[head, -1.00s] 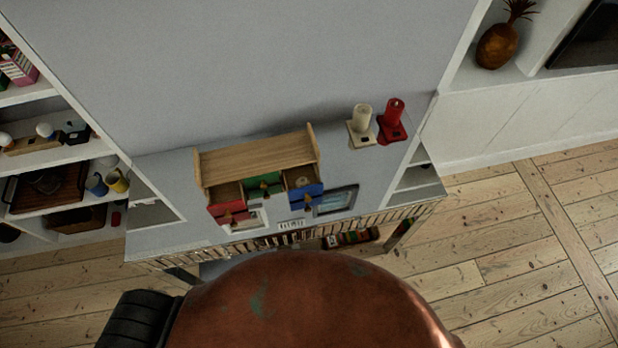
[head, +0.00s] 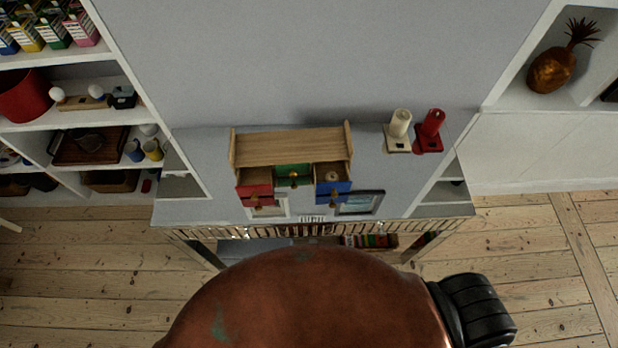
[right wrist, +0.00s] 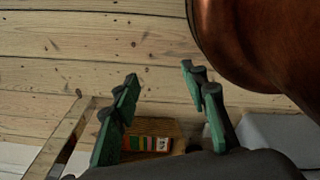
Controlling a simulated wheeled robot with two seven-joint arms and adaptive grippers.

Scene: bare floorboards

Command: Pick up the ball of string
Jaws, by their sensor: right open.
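A small pale round thing, possibly the ball of string (head: 332,176), sits in the open blue drawer (head: 336,187) of a small wooden cabinet on the table. It is too small to be sure of. The red drawer (head: 255,190) is also pulled out, and the green drawer (head: 294,181) is between them. My right gripper (right wrist: 162,88) is open and empty in the right wrist view, above the floor and apart from the cabinet. Neither gripper's fingers show in the head view.
The cabinet (head: 288,149) stands on a grey table (head: 180,213) against the wall. A picture frame (head: 360,203) lies before the blue drawer. Books (right wrist: 148,143) sit below the table. Shelves flank it; floorboards show clear at right.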

